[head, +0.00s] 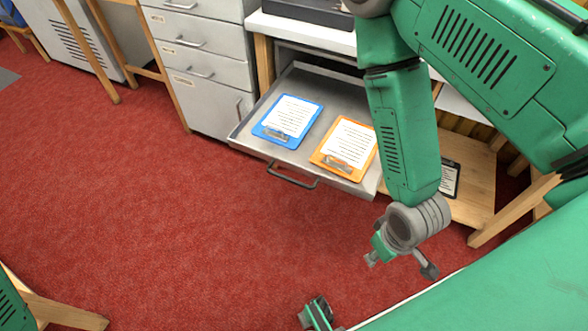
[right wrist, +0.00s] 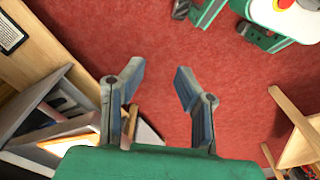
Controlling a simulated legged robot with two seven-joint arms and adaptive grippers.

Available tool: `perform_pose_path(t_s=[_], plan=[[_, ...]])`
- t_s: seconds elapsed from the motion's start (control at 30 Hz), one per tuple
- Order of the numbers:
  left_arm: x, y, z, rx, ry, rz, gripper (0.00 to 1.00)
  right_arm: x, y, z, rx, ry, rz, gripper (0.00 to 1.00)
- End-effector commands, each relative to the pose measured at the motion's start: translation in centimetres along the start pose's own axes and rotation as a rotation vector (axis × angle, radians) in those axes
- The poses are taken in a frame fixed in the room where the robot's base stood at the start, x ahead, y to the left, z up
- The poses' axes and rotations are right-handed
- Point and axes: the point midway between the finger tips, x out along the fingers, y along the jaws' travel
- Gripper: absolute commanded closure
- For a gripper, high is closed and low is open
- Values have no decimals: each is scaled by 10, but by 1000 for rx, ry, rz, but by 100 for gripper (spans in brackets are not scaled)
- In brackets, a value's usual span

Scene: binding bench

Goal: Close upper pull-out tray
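The upper pull-out tray (head: 333,100) is a grey metal tray drawn well out from under the white bench top. A dark bar handle (head: 292,178) is on its front edge. A blue clipboard (head: 287,119) and an orange clipboard (head: 346,145) with papers lie in it. My right gripper (head: 400,264) is in front of the tray, to the right of the handle and apart from it. In the right wrist view the gripper (right wrist: 160,68) is open with nothing between its fingers. Part of the tray shows at the lower left there. My left gripper is not clearly seen.
A grey drawer cabinet (head: 208,98) stands left of the tray. A wooden lower shelf (head: 470,200) with a dark-framed clipboard (head: 450,178) is partly hidden behind my right arm. Red carpet (head: 150,230) in front of the tray is clear. Wooden legs stand at the lower left.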

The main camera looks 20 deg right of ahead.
Motion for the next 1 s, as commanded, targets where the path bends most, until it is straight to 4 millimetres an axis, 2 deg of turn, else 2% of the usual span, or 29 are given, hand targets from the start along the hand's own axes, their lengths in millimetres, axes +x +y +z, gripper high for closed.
perform_pose_path(t_s=[0.03,0.07,0.1,0.17,0.27,0.33,0.43,0.5,0.6,0.7,0.83,1.0], plan=[[0,0,0,0,0,0,100,0,0,0,-1,0,-1,86],[0,0,0,0,0,0,100,0,-2,-1,-8,0,-4,97],[0,0,0,0,0,0,100,0,-5,-3,-32,2,-15,100],[-1,0,0,0,0,0,100,2,-16,-12,-106,2,-49,100],[-2,0,0,0,0,0,100,2,-46,-38,-368,-4,-140,100],[-3,0,0,0,0,0,100,0,-69,-62,-649,-7,-196,100],[-5,0,0,0,0,0,100,-10,-91,-101,-1109,-12,-210,100],[-6,0,0,0,0,0,100,-19,-96,-132,-1419,-23,-164,100],[-7,0,0,0,0,0,100,-35,-97,-179,-1787,-57,-44,100],[-7,0,0,0,0,0,100,-52,-96,-219,-2039,-101,87,100],[-7,0,0,0,0,0,100,-65,-95,-249,-2196,-143,195,100],[-2,0,0,0,0,0,100,-54,-92,-255,-2226,-156,216,100]])
